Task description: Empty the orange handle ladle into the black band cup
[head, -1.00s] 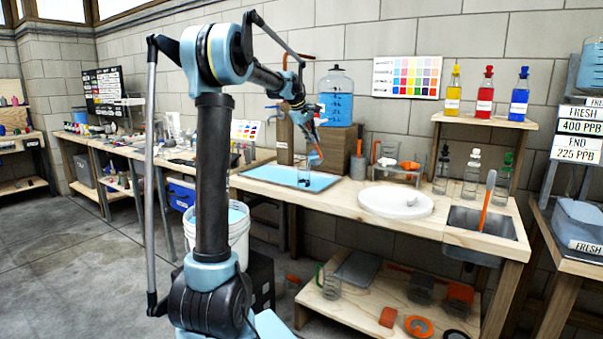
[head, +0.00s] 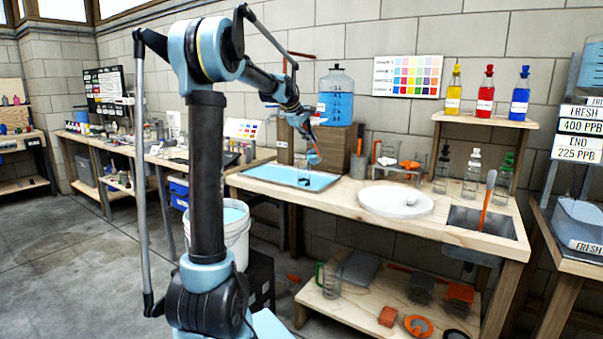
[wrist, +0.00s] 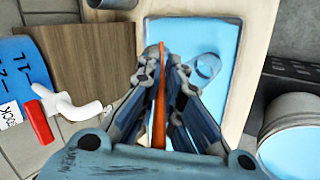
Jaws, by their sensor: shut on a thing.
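My gripper (wrist: 163,62) is shut on the orange handle of the ladle (wrist: 159,95), which runs between its fingers in the wrist view. In the head view my gripper (head: 305,134) hangs over the blue tray, with the orange of the ladle (head: 313,157) below it. The ladle's bowl and what it holds are hard to make out. A clear cup (wrist: 207,67) stands on the tray, just right of the fingers in the wrist view. It shows faintly below the ladle in the head view (head: 299,168).
The blue tray (head: 268,174) lies on the wooden bench. A blue-water jug (head: 336,95) stands behind it on a wooden block (head: 336,145). A white round basin (head: 385,203) and a sink (head: 482,222) are to the right. A white bucket (head: 234,240) stands in front.

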